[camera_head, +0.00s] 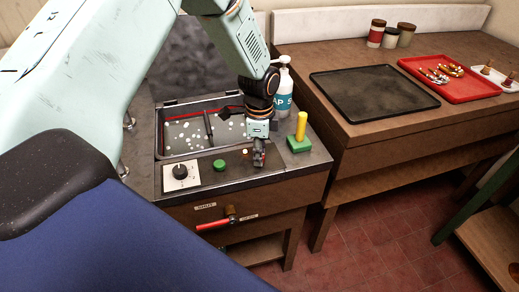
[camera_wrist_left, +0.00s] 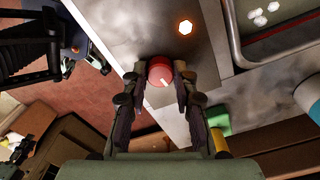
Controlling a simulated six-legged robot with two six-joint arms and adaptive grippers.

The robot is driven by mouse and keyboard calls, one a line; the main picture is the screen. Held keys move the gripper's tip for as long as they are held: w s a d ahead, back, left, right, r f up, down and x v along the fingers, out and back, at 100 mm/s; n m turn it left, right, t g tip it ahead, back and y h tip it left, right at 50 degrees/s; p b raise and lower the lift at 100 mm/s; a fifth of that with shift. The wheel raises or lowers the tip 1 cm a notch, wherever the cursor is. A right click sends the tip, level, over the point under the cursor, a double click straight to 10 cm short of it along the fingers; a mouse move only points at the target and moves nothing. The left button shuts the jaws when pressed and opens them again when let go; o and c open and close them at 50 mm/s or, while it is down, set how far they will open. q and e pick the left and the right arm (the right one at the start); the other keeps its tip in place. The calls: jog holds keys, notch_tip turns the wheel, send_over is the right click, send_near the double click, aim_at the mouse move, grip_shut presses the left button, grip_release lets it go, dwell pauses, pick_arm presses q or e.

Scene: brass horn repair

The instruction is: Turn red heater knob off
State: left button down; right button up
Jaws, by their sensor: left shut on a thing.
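The red heater knob (camera_wrist_left: 160,70) shows in the left wrist view, with a white pointer mark near its lower right edge. My left gripper (camera_wrist_left: 163,80) is shut on it, with one dark finger on each side. In the head view the left gripper (camera_head: 259,158) reaches down to the front panel of the sink counter, right of the green button (camera_head: 219,165), and hides the knob. A small lamp (camera_wrist_left: 185,27) glows orange-white beside the knob in the wrist view.
A basin (camera_head: 172,152) lies behind the panel. A black dial (camera_head: 180,172) is to the left; a green block with a yellow peg (camera_head: 299,143) and a soap bottle (camera_head: 283,92) are to the right. A red-handled valve (camera_head: 214,224) sticks out below.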

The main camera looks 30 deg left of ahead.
pick_arm(q)
jog(key=n+p, duration=0.2)
jog(key=n, duration=0.1)
jog(key=shift+r+n, duration=0.15)
jog(key=shift+n, duration=0.15)
jog(key=n+p, duration=0.2)
jog(key=n, duration=0.2)
jog(key=shift+n+p, duration=0.3)
jog(key=shift+p, duration=0.05)
jog(key=n+p, duration=0.2)
jog(key=n, duration=0.2)
jog(key=shift+n+p, duration=0.75)
jog(key=shift+n, duration=1.25)
jog(key=c, duration=1.1)
grip_release()
jog(key=shift+o, duration=0.2)
